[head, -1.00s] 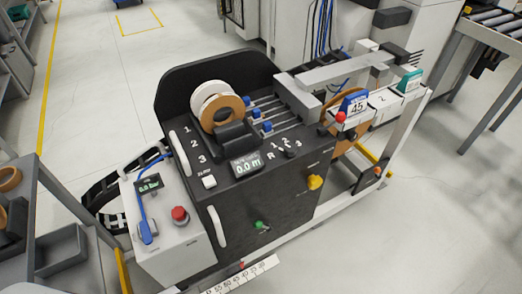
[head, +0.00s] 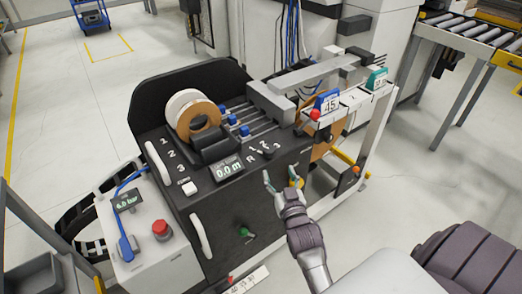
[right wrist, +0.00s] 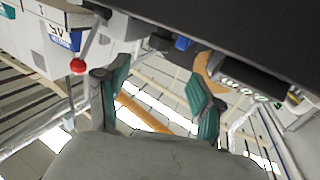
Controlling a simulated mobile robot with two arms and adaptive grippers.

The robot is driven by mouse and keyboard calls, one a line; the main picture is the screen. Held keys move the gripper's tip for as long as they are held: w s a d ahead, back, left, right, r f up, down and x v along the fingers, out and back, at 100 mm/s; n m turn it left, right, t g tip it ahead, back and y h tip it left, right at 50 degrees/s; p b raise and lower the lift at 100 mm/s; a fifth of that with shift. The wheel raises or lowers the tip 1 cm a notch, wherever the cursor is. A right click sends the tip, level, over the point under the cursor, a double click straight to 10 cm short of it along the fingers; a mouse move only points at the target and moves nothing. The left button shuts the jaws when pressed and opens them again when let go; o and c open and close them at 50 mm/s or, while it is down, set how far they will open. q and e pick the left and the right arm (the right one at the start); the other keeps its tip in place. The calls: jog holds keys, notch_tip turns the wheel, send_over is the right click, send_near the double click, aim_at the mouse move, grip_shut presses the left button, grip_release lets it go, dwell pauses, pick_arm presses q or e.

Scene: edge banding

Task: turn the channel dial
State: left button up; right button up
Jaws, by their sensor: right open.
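The channel dial (head: 268,149) is a small black knob on the sloped top of the black machine, beside the printed marks R, 1, 2 and 3. The mark that it points at is too small to tell. My right gripper (head: 281,180) is open and empty in front of the machine's front edge, below the dial in the head view and apart from it. Its two green-padded fingers also show spread in the right wrist view (right wrist: 155,98), with nothing between them. My left gripper is not in view.
A yellow knob (head: 298,182) on the front face is partly behind my right gripper. A red ball lever (head: 315,115) stands to the right of the dial. A display (head: 227,169) reading 0.0 m lies to its left. A green knob (head: 245,232) sits lower on the front.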

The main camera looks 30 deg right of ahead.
aim_at(271, 153)
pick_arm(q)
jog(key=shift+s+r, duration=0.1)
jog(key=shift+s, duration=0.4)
pick_arm(e)
jog(key=x, duration=1.1)
jog(key=shift+w+d+f, duration=0.1)
jog(key=shift+w, duration=0.15)
jog(key=shift+c, duration=0.3)
jog(key=c, duration=1.1)
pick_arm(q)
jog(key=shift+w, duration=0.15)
